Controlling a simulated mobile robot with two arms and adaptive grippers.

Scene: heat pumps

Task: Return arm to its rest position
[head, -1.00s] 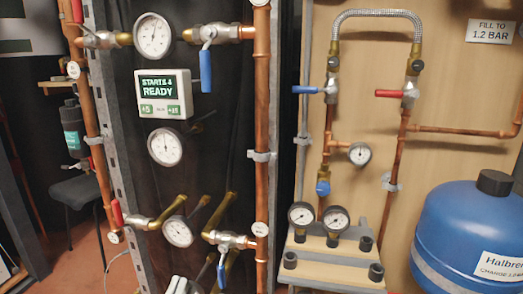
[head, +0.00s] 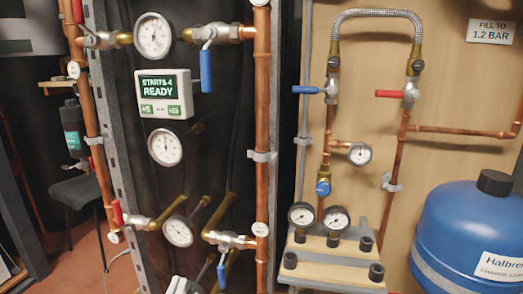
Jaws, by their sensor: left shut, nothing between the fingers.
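My left gripper (head: 80,163) shows small at the far left, in front of a dark chair and beside the left copper pipe. It hangs at the lower end of a dark, teal-banded part that I take to be my arm. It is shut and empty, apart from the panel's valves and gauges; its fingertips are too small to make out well. My right gripper is out of view.
A pipe panel carries gauges (head: 153,36), valves with red and blue levers (head: 206,70) and a display (head: 164,93) reading "STARTS 4 READY". A wooden board (head: 455,75) with piping stands right, with a blue tank (head: 470,235) in front. A chair (head: 84,192) stands behind.

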